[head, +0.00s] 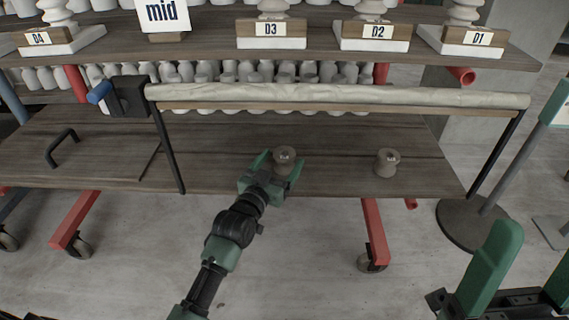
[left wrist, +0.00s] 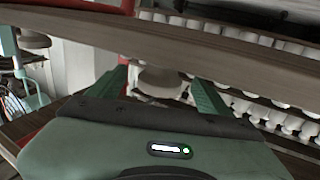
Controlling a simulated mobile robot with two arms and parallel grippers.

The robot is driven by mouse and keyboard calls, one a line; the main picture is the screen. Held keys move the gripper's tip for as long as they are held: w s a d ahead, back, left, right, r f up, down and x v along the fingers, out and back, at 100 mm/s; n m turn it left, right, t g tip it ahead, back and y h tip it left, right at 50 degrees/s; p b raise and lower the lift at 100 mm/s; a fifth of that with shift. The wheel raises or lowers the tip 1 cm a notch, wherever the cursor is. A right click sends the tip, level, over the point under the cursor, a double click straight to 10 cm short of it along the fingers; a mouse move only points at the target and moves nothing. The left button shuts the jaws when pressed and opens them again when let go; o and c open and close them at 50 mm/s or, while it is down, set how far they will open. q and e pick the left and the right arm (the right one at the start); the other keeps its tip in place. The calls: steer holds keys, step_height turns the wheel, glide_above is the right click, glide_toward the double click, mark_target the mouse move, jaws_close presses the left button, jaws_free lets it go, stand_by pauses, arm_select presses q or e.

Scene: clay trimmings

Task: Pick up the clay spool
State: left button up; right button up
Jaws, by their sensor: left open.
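One squat, tan-grey spool (head: 284,155) stands on the lower wooden shelf, near its front edge. My left gripper (head: 277,164) is open, with its green fingers on either side of this spool. In the left wrist view the spool (left wrist: 160,80) shows between the two fingers, its lower part hidden by the gripper body; I cannot tell whether a finger touches it. A second, similar spool (head: 387,162) stands farther right on the shelf. My right gripper (head: 533,250) is at the bottom right, its fingers apart and nothing seen between them, partly cut off by the frame.
A pale rolled cover (head: 340,95) on a rail runs above the lower shelf (head: 230,140). The upper shelf (head: 200,45) carries labelled blocks, with many pale pots behind. A post with a round base (head: 468,225) stands at right. The shelf between the spools is clear.

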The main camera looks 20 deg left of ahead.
arm_select(q)
steer(key=shift+w+d+f+b, duration=0.15)
steer(key=shift+w+b, duration=0.25)
steer(key=shift+w, duration=0.95)
steer(key=shift+c, duration=0.2)
steer(key=shift+r, duration=0.2)
steer(key=c, duration=1.7)
